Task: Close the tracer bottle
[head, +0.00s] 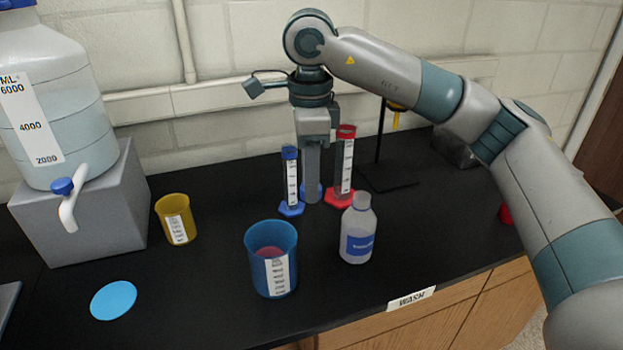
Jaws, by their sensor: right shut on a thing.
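A translucent white bottle (358,245) with a blue label stands upright on the black bench, right of the blue beaker. Its top is pale and narrow; I cannot tell whether a cap is on it. The label is too blurred to read surely. My right gripper (312,145) points down behind and left of the bottle, apart from it. It is shut at the top of a grey upright cylinder (312,175), which seems to have a blue foot between two measuring cylinders. My left gripper is out of view.
A blue-topped cylinder (291,180) and a red-topped cylinder (344,165) flank the right gripper closely. A blue beaker (271,258), yellow beaker (176,220) and blue disc (113,300) are left. A large carboy (55,110) stands on a grey block.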

